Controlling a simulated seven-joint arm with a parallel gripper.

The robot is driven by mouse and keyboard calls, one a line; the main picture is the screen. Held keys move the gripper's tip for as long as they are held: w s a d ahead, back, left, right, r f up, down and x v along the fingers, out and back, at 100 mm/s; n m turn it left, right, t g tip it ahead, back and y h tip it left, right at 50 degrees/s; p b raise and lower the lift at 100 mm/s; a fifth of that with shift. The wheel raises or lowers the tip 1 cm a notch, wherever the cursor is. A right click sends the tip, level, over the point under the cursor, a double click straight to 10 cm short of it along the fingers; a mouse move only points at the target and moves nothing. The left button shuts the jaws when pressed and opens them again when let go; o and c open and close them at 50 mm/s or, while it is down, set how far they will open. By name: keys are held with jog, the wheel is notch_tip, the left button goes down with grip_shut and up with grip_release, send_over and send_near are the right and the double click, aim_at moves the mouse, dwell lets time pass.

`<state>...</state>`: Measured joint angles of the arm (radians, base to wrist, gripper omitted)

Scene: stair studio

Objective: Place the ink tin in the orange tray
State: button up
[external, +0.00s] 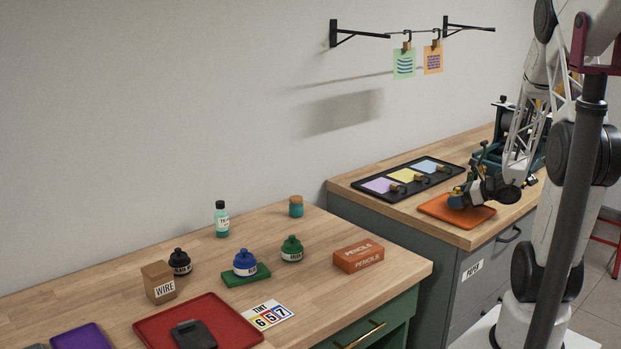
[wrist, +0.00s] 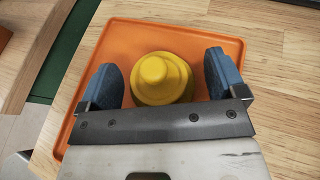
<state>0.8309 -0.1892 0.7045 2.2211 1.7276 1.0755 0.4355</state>
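The yellow ink tin (wrist: 160,80), with a rounded knob on top, stands on the orange tray (wrist: 225,48) in the wrist view. My gripper (wrist: 162,72) is open, with one blue finger pad on each side of the tin and a narrow gap visible on both sides. In the external view my gripper (external: 473,193) is low over the orange tray (external: 478,217) on the grey cabinet's top. There the tin is mostly hidden by the gripper.
A black rack (external: 408,181) with coloured cards lies behind the orange tray, and a teal machine (external: 490,150) stands farther back. On the left bench are black (external: 179,263), blue (external: 245,263) and green (external: 292,249) tins, a pencils box (external: 358,256) and a red tray (external: 150,329).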

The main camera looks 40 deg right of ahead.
jog(key=shift+r, duration=0.15)
jog(key=shift+v, duration=5.95)
jog(key=shift+a+r, duration=0.1)
